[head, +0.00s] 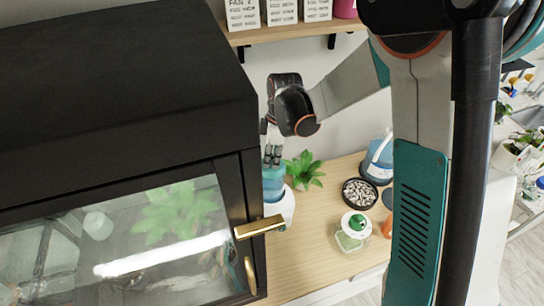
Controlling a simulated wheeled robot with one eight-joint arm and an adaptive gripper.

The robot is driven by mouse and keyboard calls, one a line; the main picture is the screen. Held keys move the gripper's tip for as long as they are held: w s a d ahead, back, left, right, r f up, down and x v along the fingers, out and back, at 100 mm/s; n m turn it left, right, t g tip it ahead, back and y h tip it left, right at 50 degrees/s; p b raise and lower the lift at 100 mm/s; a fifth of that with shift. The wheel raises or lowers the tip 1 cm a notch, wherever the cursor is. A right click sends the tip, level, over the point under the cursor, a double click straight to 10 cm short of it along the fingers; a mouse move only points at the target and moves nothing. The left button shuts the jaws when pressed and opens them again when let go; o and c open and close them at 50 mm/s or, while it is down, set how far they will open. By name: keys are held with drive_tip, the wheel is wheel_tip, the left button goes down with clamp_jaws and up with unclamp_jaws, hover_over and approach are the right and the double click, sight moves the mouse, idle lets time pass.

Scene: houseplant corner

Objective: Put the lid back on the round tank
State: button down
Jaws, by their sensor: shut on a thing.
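A clear round container (349,242) with a pale, green-topped piece (356,223) stands on the wooden top to the right. A blue see-through container (379,158) stands further back, partly hidden by my arm.
The dark cabinet (120,75) with glass doors and brass handles (259,227) fills the left, close to my gripper. A green plant (304,170) and a dark bowl of pebbles (360,193) stand on the wooden top (318,225). A shelf (290,32) with white boxes is above.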

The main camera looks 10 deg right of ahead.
idle(0.9)
drive_tip(key=c, duration=1.3)
unclamp_jaws()
drive_tip(key=shift+o, duration=0.5)
drive_tip(key=o, duration=0.4)
drive_tip(key=shift+r+p, duration=1.85)
drive_tip(key=shift+r, duration=1.65)
drive_tip(key=shift+c, duration=0.4)
clamp_jaws()
